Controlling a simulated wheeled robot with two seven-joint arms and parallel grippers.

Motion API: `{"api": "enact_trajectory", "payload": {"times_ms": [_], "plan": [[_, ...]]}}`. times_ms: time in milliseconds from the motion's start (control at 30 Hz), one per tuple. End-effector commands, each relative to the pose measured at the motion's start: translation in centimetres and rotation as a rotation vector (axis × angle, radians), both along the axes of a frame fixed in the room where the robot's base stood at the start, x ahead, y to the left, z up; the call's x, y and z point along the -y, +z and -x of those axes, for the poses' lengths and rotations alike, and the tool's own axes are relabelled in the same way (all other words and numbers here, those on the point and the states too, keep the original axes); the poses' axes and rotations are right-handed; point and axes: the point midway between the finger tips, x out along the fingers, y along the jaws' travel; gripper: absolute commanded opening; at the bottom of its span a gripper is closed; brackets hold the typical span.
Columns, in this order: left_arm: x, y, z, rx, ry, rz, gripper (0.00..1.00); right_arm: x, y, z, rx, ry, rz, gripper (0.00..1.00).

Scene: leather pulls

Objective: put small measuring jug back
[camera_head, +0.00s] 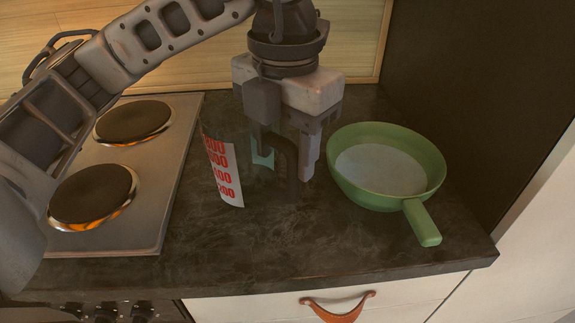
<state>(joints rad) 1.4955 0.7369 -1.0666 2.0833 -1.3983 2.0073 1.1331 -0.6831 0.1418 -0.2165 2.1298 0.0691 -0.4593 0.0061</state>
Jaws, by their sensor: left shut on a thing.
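The small measuring jug (225,172) is on the dark counter between the hob and the green pan. Its clear body hardly shows against the stone; a white scale with red numbers is its plainest part. Its dark handle (288,165) is on the right side. My left gripper (286,164) comes down from above and is shut on the jug, at the handle. The jug looks upright. I cannot tell whether its base touches the counter. My right gripper is not in view.
A green pan (432,165) stands close to the right of my left gripper, its handle toward the front edge. The counter's front strip (300,255) is clear. A drawer with a leather pull (338,308) is below.

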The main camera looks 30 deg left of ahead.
Motion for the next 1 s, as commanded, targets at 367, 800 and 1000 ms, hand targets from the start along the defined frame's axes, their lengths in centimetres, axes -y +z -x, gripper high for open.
{"api": "enact_trajectory", "payload": {"times_ms": [367,800,1000], "plan": [[-0.3,-4.0,-0.9,0.0,0.001,-0.001,0.03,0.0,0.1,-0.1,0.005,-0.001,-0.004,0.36],[-0.2,-4.5,-0.9,0.001,0.0,0.0,0.59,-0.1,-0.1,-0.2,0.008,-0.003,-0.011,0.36],[-0.2,-4.5,-0.9,0.001,0.0,0.0,0.72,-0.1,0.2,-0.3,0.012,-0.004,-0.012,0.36]]}}
